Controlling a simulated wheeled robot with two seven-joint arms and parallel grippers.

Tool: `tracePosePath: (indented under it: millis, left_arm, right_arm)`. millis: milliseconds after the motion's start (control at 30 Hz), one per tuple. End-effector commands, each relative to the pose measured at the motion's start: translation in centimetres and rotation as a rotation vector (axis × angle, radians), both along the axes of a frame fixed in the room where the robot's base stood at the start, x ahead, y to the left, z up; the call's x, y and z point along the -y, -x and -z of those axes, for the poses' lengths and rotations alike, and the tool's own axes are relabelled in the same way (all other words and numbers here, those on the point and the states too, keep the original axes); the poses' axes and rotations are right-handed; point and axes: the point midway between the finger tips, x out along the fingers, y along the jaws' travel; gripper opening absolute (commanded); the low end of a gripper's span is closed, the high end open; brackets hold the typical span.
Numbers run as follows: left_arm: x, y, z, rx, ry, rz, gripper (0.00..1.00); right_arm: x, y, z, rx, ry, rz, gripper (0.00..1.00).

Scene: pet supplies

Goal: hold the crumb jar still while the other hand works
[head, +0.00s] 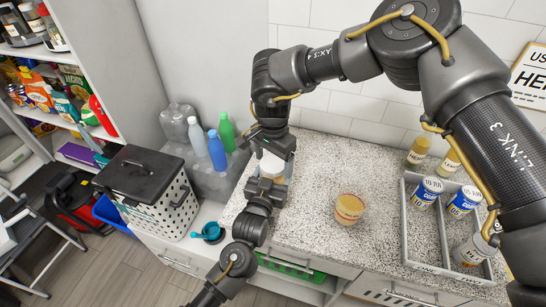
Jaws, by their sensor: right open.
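A white, pale container (271,165) stands on the speckled counter at the middle left, partly hidden by both my grippers. I cannot read a label on it, so I cannot tell if it is the crumb jar. My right gripper (272,150) comes down from above at the container's top and is open. My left gripper (267,187) reaches in low from the front, at the container's lower part; its fingers are mostly hidden, so its grip cannot be made out. A small tan, labelled tub (350,208) stands alone on the counter to the right, apart from both grippers.
A grey divided tray (408,235) with several labelled jars and cans sits at the right. Left of the counter are green (227,132) and blue (217,152) bottles, a white basket with a black lid (165,210) and a teal scoop (210,232). Counter around the tan tub is clear.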

Motion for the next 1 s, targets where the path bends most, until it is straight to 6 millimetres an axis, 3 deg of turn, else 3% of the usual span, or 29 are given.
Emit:
tracePosePath:
  millis: [67, 400, 567, 800, 1000]
  left_arm:
    - [0.02, -0.02, -0.1, 0.002, 0.001, 0.0, 0.06]
    - [0.02, -0.02, -0.1, 0.002, 0.001, 0.0, 0.06]
    - [0.02, -0.02, -0.09, 0.002, 0.001, 0.0, 0.06]
    - [0.04, -0.01, -0.09, 0.002, 0.001, 0.001, 0.06]
    - [0.06, 0.01, -0.09, 0.002, 0.001, 0.001, 0.06]
  right_arm:
    - [-0.01, 0.0, -0.02, 0.0, 0.0, 0.0, 0.8]
    - [-0.02, 0.01, -0.04, 0.0, 0.0, 0.0, 0.36]
    - [-0.11, 0.02, -0.03, -0.001, -0.004, 0.084, 0.36]
    - [-0.1, 0.04, 0.01, -0.002, -0.003, 0.493, 0.36]
    - [-0.09, 0.01, -0.02, 0.0, -0.003, 0.57, 0.36]
